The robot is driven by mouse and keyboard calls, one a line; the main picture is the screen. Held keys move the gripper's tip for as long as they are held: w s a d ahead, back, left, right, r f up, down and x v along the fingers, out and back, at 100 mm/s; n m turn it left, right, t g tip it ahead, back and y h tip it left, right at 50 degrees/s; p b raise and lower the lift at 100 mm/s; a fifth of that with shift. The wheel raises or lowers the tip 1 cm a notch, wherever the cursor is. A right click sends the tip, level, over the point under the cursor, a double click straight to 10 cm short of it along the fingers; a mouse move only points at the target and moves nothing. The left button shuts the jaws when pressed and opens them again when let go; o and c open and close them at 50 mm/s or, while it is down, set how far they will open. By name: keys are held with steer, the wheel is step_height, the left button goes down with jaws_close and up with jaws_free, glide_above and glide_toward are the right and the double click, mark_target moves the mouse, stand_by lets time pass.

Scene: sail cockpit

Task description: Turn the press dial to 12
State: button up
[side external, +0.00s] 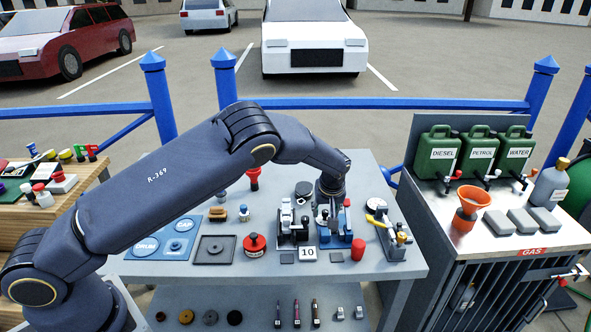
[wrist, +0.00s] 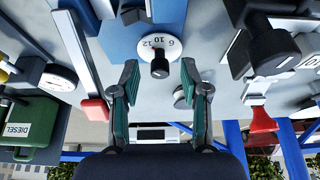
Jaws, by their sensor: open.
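The press dial (wrist: 168,45) is a white disc marked 6, 10 and 12, on a blue press body (wrist: 140,32) in the wrist view. A black knob (wrist: 160,69) projects from it, under the 10 in the picture. My gripper (wrist: 159,77) is open, its green-padded fingers to either side of the knob with gaps. Whether the fingertips reach the knob's depth is unclear. In the side view, my gripper (side external: 331,212) points down over the blue press (side external: 335,236), and the arm's end hides the dial. A sign reading 10 (side external: 307,254) stands at the table front.
A black press (side external: 292,228) stands close left of the blue one; it shows at right in the wrist view (wrist: 262,45). A red cylinder (side external: 358,249) and a lever device (side external: 390,232) stand to the right. The grey table (side external: 400,268) has bare space at its front right.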

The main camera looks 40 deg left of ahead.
steer(key=v, duration=1.2)
steer(key=shift+a, duration=0.1)
steer(key=s+a+r+n+t+h, duration=0.15)
steer(key=a+r, duration=0.25)
steer(key=r, duration=0.4)
steer(key=s+a+r+n+h, duration=0.1)
steer(key=s+a+r, duration=0.25)
steer(key=r, duration=0.45)
steer(key=s+a+r+m+t+h, duration=0.2)
steer(key=s+r, duration=0.5)
steer(key=s, duration=0.5)
steer(key=s+d+f+m, duration=0.1)
steer(key=s+f+m, duration=0.1)
steer(key=s, duration=0.3)
steer(key=s+f+m, duration=0.3)
steer(key=s+m, duration=0.1)
steer(key=s, duration=0.2)
steer(key=s+d+f+m+g+y, duration=0.1)
steer(key=s+f+m, duration=0.1)
steer(key=s, duration=0.4)
steer(key=shift+d+f+m, duration=0.25)
steer(key=shift+d+m, duration=0.05)
steer(key=shift+m, duration=0.55)
